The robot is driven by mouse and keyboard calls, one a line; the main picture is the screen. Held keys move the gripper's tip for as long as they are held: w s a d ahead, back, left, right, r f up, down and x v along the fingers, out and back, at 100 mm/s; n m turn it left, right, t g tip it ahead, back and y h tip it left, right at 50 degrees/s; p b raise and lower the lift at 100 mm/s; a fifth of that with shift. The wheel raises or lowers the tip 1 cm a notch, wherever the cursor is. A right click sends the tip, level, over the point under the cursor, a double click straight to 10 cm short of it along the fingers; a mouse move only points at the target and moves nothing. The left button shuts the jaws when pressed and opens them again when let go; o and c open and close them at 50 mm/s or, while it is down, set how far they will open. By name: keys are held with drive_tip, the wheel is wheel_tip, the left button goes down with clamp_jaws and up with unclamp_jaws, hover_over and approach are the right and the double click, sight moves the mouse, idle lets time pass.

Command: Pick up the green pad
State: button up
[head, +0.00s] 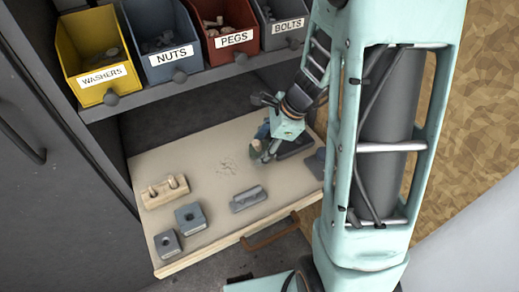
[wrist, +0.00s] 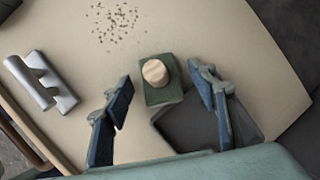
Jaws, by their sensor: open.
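The green pad (wrist: 161,92) lies on the pale work board and shows in the wrist view just beyond my fingertips. It is a dark green block with a round pale wooden knob (wrist: 155,72) on top. In the head view the pad (head: 255,147) is mostly hidden by my gripper (head: 267,155). In the wrist view my gripper (wrist: 160,108) is open, one blue finger on each side of the pad's line, with nothing held between them.
A dark grey square tray or plate (wrist: 200,122) lies close beside the pad, under the right finger. A grey metal piece (head: 248,198), a wooden block with pegs (head: 165,191) and two grey blocks with holes (head: 190,217) share the board. Labelled bins (head: 172,75) stand on a shelf above.

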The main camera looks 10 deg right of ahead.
drive_tip(key=shift+c, duration=0.3)
drive_tip(key=c, duration=1.2)
drive_tip(key=shift+r, duration=0.1)
